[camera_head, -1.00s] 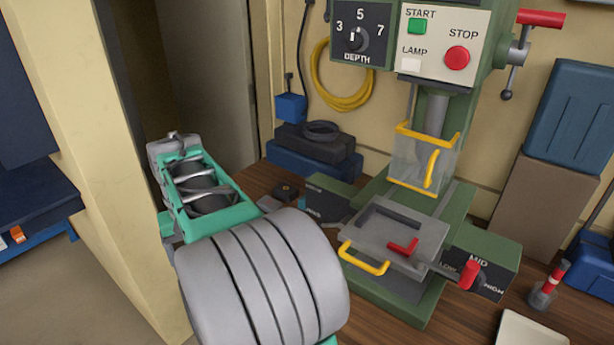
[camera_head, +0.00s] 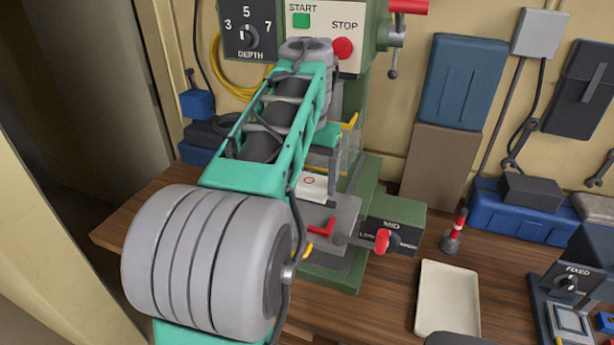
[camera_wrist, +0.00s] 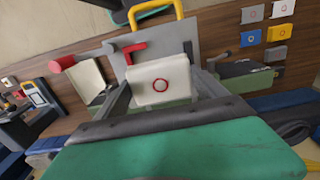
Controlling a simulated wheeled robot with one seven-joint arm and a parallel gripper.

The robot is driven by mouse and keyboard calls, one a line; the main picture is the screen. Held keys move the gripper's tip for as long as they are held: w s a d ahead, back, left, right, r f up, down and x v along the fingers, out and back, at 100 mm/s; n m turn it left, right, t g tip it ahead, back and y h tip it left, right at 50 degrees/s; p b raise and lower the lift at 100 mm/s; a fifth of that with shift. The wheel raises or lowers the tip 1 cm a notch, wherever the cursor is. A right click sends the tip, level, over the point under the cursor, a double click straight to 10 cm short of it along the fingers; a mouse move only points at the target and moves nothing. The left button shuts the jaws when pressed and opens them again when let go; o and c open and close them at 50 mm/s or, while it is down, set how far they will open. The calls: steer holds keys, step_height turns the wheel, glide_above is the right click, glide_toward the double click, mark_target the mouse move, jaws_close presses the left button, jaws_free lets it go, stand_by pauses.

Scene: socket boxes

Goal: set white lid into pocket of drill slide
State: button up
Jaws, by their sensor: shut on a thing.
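The white lid (camera_wrist: 161,84), a small white block with a red ring on its face, is held between the two fingers of my gripper (camera_wrist: 164,92) in the wrist view. The white lid also shows in the head view (camera_head: 312,185), beside my arm. The drill slide (camera_head: 338,220) is a grey plate with a red L-shaped piece and a yellow handle. In the wrist view the slide (camera_wrist: 182,45) lies just beyond the lid. My arm and the lid hide most of the pocket. I cannot tell whether the lid touches the slide.
The green drill press with its start and stop panel (camera_head: 325,28) stands behind the slide. An empty cream tray (camera_head: 448,298) lies at the front right.

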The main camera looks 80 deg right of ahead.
mark_target(308, 215)
steer(key=shift+f+b, duration=3.15)
steer(key=shift+f, duration=0.2)
steer(key=o, duration=1.2)
steer(key=shift+o, duration=0.5)
steer(key=shift+w+r+p, duration=0.1)
steer(key=shift+r+p, duration=0.2)
steer(key=shift+p, duration=0.15)
step_height(308, 215, up, 8)
steer(key=p, duration=0.5)
steer(key=shift+f, duration=0.25)
